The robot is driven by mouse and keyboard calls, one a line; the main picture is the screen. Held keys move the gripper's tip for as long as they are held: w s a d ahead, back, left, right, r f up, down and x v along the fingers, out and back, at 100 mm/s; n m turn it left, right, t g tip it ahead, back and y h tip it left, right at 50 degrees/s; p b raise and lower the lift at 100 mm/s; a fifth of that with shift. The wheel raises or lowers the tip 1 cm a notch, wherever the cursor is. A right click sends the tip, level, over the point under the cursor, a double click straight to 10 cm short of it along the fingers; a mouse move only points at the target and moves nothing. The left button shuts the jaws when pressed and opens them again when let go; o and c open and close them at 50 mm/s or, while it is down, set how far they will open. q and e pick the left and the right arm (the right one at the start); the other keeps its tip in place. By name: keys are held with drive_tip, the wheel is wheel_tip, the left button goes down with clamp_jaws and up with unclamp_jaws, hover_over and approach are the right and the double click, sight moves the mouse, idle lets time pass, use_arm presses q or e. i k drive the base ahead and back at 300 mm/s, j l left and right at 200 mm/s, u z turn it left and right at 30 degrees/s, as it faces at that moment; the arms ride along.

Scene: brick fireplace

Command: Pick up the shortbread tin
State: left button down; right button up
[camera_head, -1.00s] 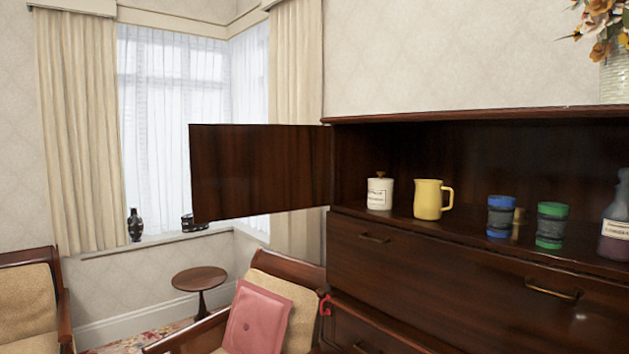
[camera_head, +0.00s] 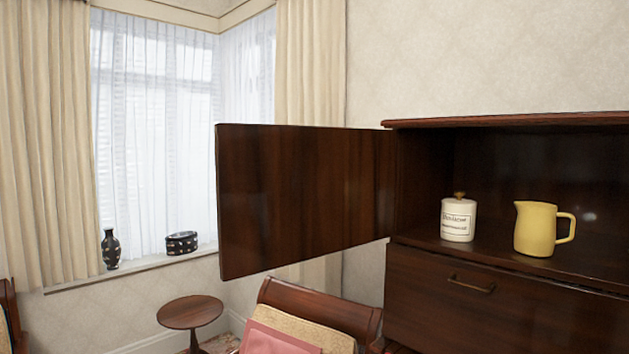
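A dark, oval lidded tin with a light pattern (camera_head: 182,243) sits on the window sill, just left of the open cabinet door. A white lidded canister (camera_head: 458,220) with a knob and a dark printed label stands inside the cabinet at its left end. Its label is too small to read surely. I cannot tell from lettering which of the two is the shortbread tin. Neither of my grippers shows in this view.
The open cabinet door (camera_head: 305,200) juts out leftward near the window. A yellow jug (camera_head: 535,229) stands right of the canister. A dark vase (camera_head: 111,249) is on the sill (camera_head: 130,272). A round table (camera_head: 190,312) and an armchair (camera_head: 318,310) with a pink cushion (camera_head: 275,340) stand below.

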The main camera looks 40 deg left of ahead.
sight(457, 223)
drive_tip(key=j+z, duration=0.15)
drive_tip(key=j, duration=0.5)
drive_tip(key=j+z, duration=0.1)
drive_tip(key=j, duration=0.6)
drive_tip(key=j+z, duration=0.15)
drive_tip(key=j, duration=0.5)
drive_tip(key=k+j+z, duration=0.1)
drive_tip(key=j, duration=0.6)
drive_tip(key=k+j+z, duration=0.15)
drive_tip(key=j, duration=0.5)
drive_tip(key=l, duration=0.25)
drive_tip(key=i+l+u, duration=0.15)
drive_tip(key=l, duration=0.25)
drive_tip(key=i+l+u, duration=0.1)
drive_tip(key=l, duration=0.3)
drive_tip(key=i+l+u, duration=0.15)
drive_tip(key=l, duration=0.25)
drive_tip(key=l+u, duration=0.1)
drive_tip(key=l, duration=0.3)
drive_tip(key=i, duration=0.05)
